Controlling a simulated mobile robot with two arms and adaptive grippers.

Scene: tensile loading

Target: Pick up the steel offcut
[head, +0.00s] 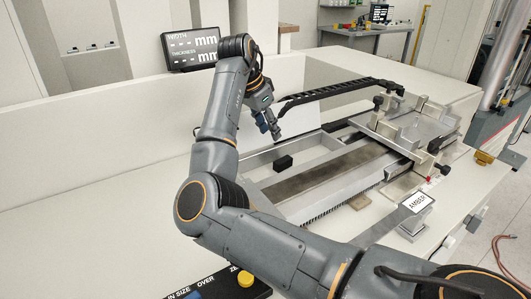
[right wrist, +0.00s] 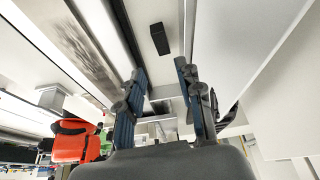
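No piece in view is clearly marked as the steel offcut. A small dark block (head: 284,163) sits in the pale tray-like recess of the machine bed; it also shows in the right wrist view (right wrist: 159,39). A wide grey metal strip (head: 330,171) lies along the bed beside that recess. My right gripper (head: 272,130) is above and behind the dark block, apart from it. In the right wrist view its two blue-black fingers (right wrist: 160,72) are spread with nothing between them, and the block lies beyond the tips. My left gripper is out of view.
A clamp fixture with black knobs (head: 405,128) stands at the bed's right end. A block labelled AMBER (head: 417,203) is at the near right. A width and thickness display (head: 192,48) stands behind. An orange-red object (right wrist: 80,146) shows at the lower left. The left tabletop (head: 95,225) is clear.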

